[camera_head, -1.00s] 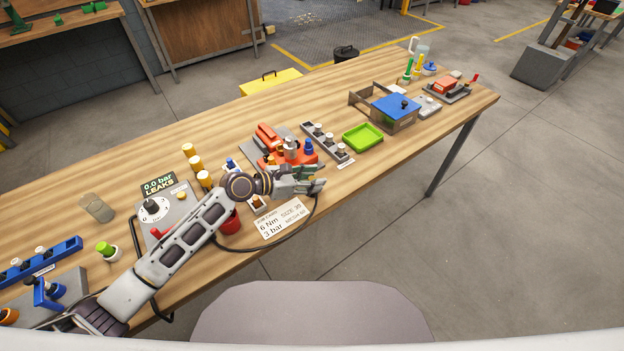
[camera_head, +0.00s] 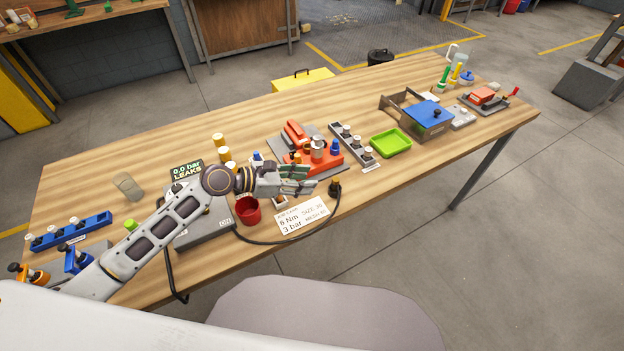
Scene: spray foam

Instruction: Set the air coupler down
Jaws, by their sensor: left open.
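The air coupler (camera_head: 335,188) is a small dark piece at the end of a black hose (camera_head: 290,242). It appears to stand on the wooden table (camera_head: 400,185) near its front edge, right of the white card. My left gripper (camera_head: 313,179) is open just left of the coupler, with a small gap between them. Its grey fingers point right, towards the coupler. The hose curves back left along the table front to the grey control box (camera_head: 205,228), which my left arm partly covers. My right gripper is not in view.
A card (camera_head: 305,216) reading 6 Nm and 3 bar lies below the gripper. A red cup (camera_head: 247,210) stands left of it. An orange fixture (camera_head: 318,158) is behind the gripper, and a green tray (camera_head: 390,143) is farther right. The table right of the coupler is clear.

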